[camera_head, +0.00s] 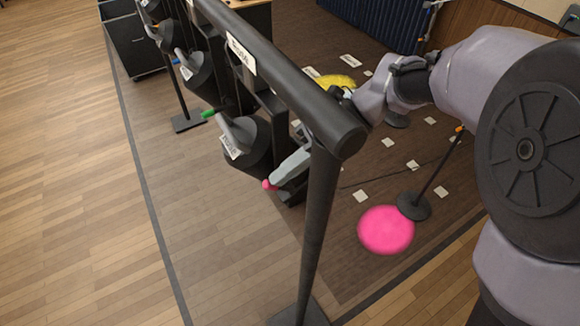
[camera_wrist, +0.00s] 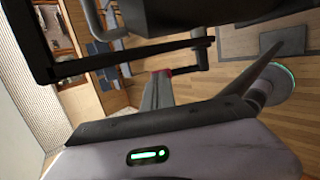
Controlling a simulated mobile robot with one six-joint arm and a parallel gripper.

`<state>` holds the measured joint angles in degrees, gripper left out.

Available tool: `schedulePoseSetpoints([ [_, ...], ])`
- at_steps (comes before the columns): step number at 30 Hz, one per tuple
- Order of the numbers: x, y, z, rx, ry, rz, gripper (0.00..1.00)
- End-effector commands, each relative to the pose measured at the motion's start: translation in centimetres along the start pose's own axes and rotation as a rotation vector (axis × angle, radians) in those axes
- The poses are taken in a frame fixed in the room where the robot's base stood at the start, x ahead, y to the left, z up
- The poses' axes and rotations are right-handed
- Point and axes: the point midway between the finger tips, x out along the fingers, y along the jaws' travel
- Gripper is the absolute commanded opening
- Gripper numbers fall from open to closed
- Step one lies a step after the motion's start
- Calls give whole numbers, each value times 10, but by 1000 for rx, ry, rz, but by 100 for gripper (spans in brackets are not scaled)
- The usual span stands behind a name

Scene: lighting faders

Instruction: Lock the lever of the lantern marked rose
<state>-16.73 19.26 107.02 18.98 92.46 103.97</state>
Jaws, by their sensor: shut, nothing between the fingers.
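A light grey lever (camera_head: 290,166) with a pink tip shows past the near post in the head view.
The thick black bar (camera_head: 285,75) and its near post (camera_head: 318,230) stand close to my arm. More lanterns (camera_head: 194,72) hang farther along, with blue and orange lever tips. A pink spot (camera_head: 386,230) lies on the dark floor beside a stand (camera_head: 414,206). The wooden floor at left is clear.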

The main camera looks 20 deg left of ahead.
Motion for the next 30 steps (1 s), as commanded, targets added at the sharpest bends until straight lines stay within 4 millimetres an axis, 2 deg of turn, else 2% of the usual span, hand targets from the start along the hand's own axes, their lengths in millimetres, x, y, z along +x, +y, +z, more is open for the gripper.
schedulePoseSetpoints([
  [4, 7, 4, -2, 2, 1, -3, 0],
  [14, 3, 6, -2, 2, 1, -2, 0],
  [17, -13, 12, -2, 3, 2, -2, 0],
  [20, -37, 20, -3, 3, 2, -1, 0],
  [23, -55, 15, -4, -1, -1, -3, 0],
  [30, -106, 22, -4, 0, 0, -2, 0],
])
